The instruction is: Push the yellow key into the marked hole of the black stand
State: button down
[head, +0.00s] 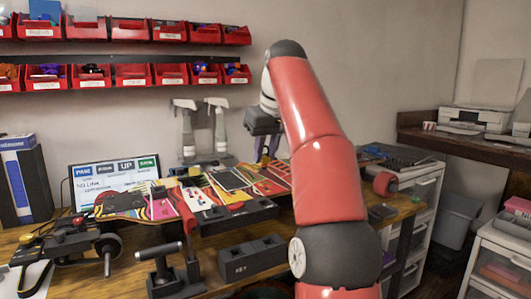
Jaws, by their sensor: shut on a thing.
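The black stand (252,257) is a low block on the front of the bench, with the word KEY on its front face. It has openings in its top; which one is marked is too small to tell. My gripper (267,151) points down above the far part of the skateboard (218,190), behind and above the stand and well apart from it. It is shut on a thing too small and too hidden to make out. I cannot make out the yellow key anywhere.
Spray bottles (187,130), a tablet (112,178) and a dark box (25,180) stand at the back. Red bins (85,77) hang on the wall.

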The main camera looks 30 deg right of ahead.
jog(key=s+a+b, duration=0.4)
jog(key=s+a, duration=0.2)
jog(key=a, duration=0.4)
jog(key=shift+s, duration=0.25)
dwell(0.6)
jog(key=shift+f, duration=0.1)
jog(key=shift+f+b, duration=5.25)
jog(key=shift+f, duration=1.3)
jog(key=shift+f+b, duration=0.4)
jog(key=shift+f, duration=0.75)
